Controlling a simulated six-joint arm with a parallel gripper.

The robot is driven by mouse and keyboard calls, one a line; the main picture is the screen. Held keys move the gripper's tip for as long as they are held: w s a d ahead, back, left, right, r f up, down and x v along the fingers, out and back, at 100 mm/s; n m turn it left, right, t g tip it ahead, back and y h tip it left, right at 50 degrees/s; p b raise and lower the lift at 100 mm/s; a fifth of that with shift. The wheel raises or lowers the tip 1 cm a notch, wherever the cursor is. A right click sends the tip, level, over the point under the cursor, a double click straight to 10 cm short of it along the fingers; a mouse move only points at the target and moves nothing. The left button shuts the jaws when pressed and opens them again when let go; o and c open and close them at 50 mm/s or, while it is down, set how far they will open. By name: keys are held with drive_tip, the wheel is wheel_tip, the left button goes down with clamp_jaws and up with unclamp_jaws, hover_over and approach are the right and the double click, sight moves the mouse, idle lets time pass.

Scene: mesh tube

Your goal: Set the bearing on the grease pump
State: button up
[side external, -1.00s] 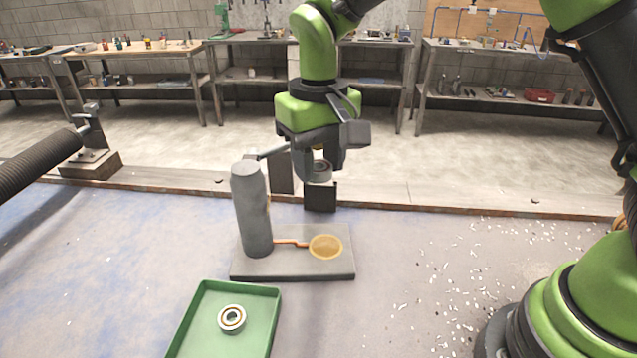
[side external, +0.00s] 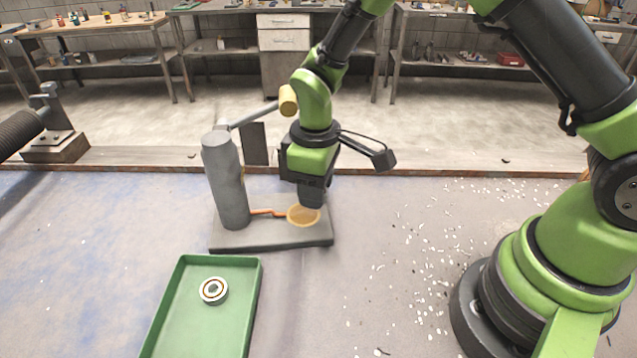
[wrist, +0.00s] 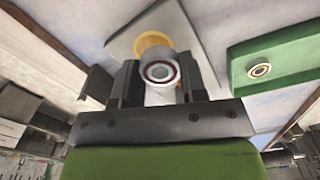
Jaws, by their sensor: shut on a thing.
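The grease pump (side external: 226,180) is a grey upright cylinder with a lever, on a grey base plate (side external: 265,238). An orange line runs from it to a round amber pad (side external: 303,216). My gripper (side external: 311,200) points down just above the back of the pad. In the wrist view my gripper (wrist: 160,78) is shut on a bearing (wrist: 160,72), a pale ring with a dark red inner band. The amber pad (wrist: 152,42) shows just beyond it. My fingers hide the held bearing in the side view, so I cannot tell whether it touches the pad.
A green tray (side external: 251,310) stands in front of the pump with a second bearing (side external: 213,290) in it. The pump lever's yellow grip (side external: 288,100) is close to my wrist. Pale chips litter the table to the right.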

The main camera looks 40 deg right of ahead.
sight(304, 214)
drive_tip(key=shift+m, duration=0.7)
drive_tip(key=shift+w+f, duration=0.8)
drive_tip(key=shift+f, duration=0.3)
drive_tip(key=shift+w+f, duration=0.8)
drive_tip(key=shift+f, duration=0.25)
drive_tip(key=shift+f, duration=0.8)
drive_tip(key=o, duration=1.1)
